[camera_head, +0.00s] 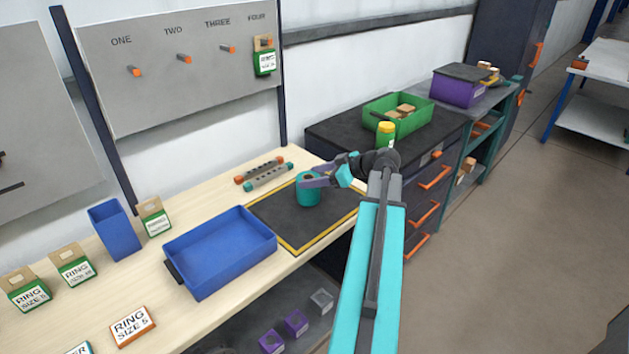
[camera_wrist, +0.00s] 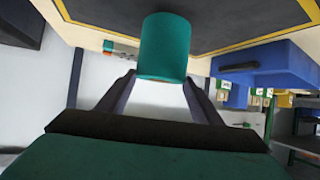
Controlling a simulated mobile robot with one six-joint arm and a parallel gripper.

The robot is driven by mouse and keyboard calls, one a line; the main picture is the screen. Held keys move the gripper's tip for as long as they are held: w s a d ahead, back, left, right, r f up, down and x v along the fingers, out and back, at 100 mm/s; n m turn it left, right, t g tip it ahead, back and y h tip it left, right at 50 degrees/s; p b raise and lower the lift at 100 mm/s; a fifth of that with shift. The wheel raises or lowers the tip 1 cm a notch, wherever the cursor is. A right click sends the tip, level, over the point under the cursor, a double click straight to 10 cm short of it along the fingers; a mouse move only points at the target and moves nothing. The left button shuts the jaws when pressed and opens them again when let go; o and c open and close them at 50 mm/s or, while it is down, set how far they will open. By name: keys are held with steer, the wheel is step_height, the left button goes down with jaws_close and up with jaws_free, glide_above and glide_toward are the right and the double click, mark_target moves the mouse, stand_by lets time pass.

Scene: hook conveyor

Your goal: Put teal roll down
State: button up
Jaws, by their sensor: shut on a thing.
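The teal roll (camera_head: 309,194) is upright at the dark mat (camera_head: 286,232) with a yellow border on the wooden table. My gripper (camera_head: 303,181) is at the roll's upper part and shut on it. In the wrist view the teal roll (camera_wrist: 163,48) sits between the two fingers of my gripper (camera_wrist: 160,88), with the mat (camera_wrist: 235,15) beyond it. I cannot tell whether the roll's base touches the mat.
A blue tray (camera_head: 220,250) stands left of the mat. Two bars with coloured ends (camera_head: 265,174) lie behind it. A dark cabinet (camera_head: 340,130) to the right carries a yellow-capped jar (camera_head: 385,135) and a green crate (camera_head: 400,122). Boxes labelled RING (camera_head: 30,297) stand at left.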

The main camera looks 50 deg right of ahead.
steer(key=shift+f, duration=0.9)
steer(key=shift+f, duration=0.1)
steer(key=o, duration=1.7)
steer(key=shift+p, duration=0.3)
steer(key=b+v, duration=0.3)
steer(key=v, duration=0.9)
